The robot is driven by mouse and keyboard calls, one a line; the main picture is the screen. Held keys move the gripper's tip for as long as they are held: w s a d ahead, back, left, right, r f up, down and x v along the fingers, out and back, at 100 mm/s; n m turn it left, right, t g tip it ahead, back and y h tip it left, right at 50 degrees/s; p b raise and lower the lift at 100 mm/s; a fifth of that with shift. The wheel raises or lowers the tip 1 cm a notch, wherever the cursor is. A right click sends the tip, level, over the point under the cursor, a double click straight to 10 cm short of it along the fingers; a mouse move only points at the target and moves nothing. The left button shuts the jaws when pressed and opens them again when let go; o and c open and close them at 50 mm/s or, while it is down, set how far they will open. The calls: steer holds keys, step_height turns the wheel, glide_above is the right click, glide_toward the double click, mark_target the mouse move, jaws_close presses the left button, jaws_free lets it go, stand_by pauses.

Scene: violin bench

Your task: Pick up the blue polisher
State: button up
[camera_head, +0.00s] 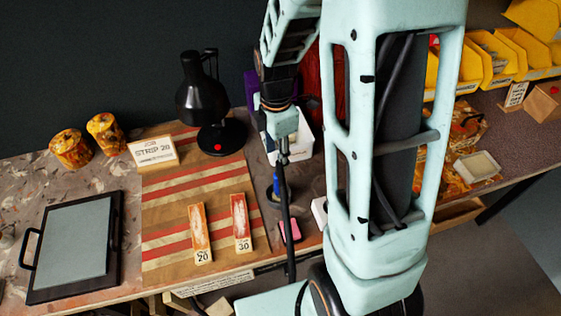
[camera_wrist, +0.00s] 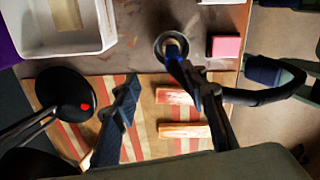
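The blue polisher appears to be the upright item with a blue body and a dark round base (camera_head: 276,188), standing on the bench right of the striped mat. Contact cannot be told.
A pink block (camera_wrist: 226,46) lies close to the polisher. A white tray (camera_wrist: 62,44) and a black lamp (camera_head: 203,100) stand behind. Two labelled strips (camera_head: 200,230) lie on the striped mat (camera_head: 165,215). A black-framed panel (camera_head: 75,245) is at left. Yellow bins (camera_head: 485,60) stand back right.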

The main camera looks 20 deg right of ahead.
mark_target(278, 183)
steer(key=shift+n, duration=0.3)
steer(key=f, duration=0.2)
steer(key=s+f, duration=0.1)
steer(key=f, duration=0.2)
steer(key=shift+s+f, duration=0.2)
steer(key=shift+s+f+p, duration=0.2)
steer(key=shift+f+p, duration=0.1)
steer(key=shift+f, duration=2.7)
jaws_close()
